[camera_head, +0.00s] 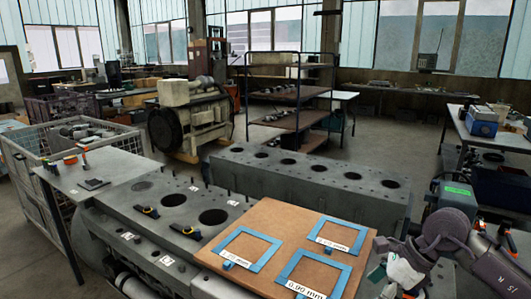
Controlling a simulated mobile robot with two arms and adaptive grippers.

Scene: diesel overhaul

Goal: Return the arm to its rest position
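My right arm comes in at the lower right corner, with dark purple-grey links. What looks like its gripper (400,268) shows as white and dark parts beside the right edge of the brown board (268,217). I cannot make out its fingers, so open or shut is unclear, and I see nothing held in it. My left arm and gripper are not in view.
The board bears blue square frames (246,252) with white thickness labels. It lies over a grey engine block (150,228); another block (310,180) stands behind. A small side table (120,170), a wire crate (28,190) and a shelf rack (290,93) stand around.

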